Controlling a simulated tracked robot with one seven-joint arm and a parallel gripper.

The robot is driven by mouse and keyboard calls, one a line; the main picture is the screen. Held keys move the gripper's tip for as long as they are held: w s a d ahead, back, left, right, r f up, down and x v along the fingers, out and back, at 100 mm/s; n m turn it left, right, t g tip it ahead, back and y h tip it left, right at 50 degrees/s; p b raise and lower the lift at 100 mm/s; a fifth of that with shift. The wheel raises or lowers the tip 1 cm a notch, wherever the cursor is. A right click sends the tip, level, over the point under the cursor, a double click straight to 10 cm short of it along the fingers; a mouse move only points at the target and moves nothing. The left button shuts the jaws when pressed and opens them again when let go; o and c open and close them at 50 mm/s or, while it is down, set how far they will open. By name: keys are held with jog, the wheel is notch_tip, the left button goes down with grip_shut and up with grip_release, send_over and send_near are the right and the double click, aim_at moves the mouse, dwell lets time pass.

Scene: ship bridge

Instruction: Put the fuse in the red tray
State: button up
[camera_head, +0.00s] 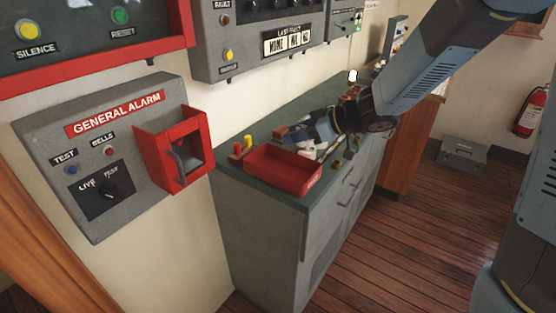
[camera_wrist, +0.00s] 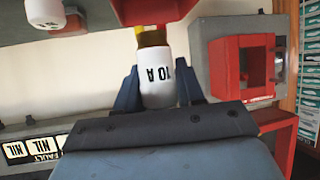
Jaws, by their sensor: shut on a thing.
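The red tray (camera_head: 300,184) sits at the near end of the grey-green counter in the head view. My gripper (camera_head: 317,136) is low over the counter, just behind the tray's far right side. In the wrist view my gripper (camera_wrist: 158,88) is shut on a white cylindrical fuse (camera_wrist: 157,68) marked 10 A, between its two blue fingers. A yellow part shows beyond the fuse, and a red surface stands beyond that at the picture's top. I cannot tell whether the fuse touches the counter or tray. The tray's inside is only partly visible.
Small red and yellow pieces (camera_head: 247,142) stand left of the tray, close to the wall. Another white cylinder (camera_wrist: 45,12) shows at the wrist view's upper left. The general alarm panel (camera_head: 105,145) with its red box (camera_head: 190,135) juts from the wall left of the counter.

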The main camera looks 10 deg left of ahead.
jog(key=a+f, duration=0.4)
jog(key=f, duration=0.1)
jog(key=shift+s+a+f, duration=0.1)
jog(key=shift+a+f, duration=0.2)
jog(key=shift+a, duration=0.1)
jog(key=shift+a+f, duration=0.2)
jog(key=shift+f, duration=1.55)
jog(key=o, duration=1)
jog(key=shift+f, duration=0.1)
jog(key=shift+o, duration=0.2)
